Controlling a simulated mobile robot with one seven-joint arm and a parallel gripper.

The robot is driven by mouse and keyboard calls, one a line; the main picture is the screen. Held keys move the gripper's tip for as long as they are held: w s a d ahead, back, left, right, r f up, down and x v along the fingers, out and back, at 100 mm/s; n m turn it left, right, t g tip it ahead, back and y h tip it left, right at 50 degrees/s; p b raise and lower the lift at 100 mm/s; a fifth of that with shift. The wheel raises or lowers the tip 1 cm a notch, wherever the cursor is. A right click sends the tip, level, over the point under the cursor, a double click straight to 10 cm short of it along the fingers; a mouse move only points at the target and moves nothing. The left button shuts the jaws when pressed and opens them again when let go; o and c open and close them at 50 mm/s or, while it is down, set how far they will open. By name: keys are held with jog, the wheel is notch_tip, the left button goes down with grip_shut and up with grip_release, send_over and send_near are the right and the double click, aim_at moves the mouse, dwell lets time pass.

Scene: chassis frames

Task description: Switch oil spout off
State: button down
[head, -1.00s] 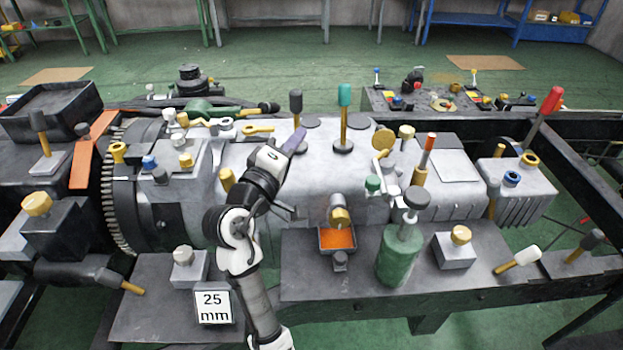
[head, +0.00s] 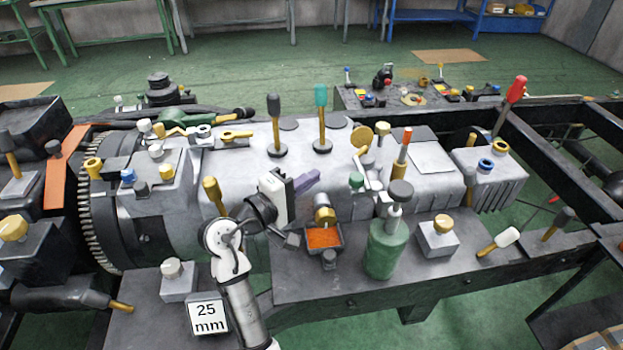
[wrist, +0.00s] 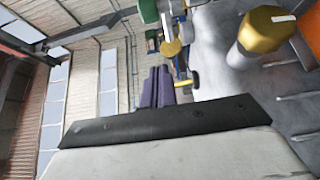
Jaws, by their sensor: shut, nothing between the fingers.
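The oil spout (head: 324,213) is a short grey cylinder with a brass knob on the machine's front side. It stands above a small tray of orange liquid (head: 337,246). In the wrist view the spout's brass knob (wrist: 262,30) is large at the upper right, with orange beside it. My gripper (head: 309,181) has purple fingers, which are shut and empty. In the head view they appear just above and left of the spout, apart from it. In the wrist view the fingers (wrist: 157,86) point forward, left of the knob.
A green oil can (head: 386,248) stands right of the tray. Upright levers with a black knob (head: 274,105) and a teal knob (head: 321,96) rise behind. A yellow handle (head: 213,192) is close to my arm's left. A "25 mm" sign (head: 208,316) is in front.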

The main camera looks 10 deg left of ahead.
aim_at(360, 166)
jog(key=p+x, duration=0.2)
jog(key=x, duration=0.6)
jog(key=s, duration=0.1)
jog(key=s+d+p, duration=0.1)
jog(key=s, duration=0.2)
jog(key=shift+d, duration=0.35)
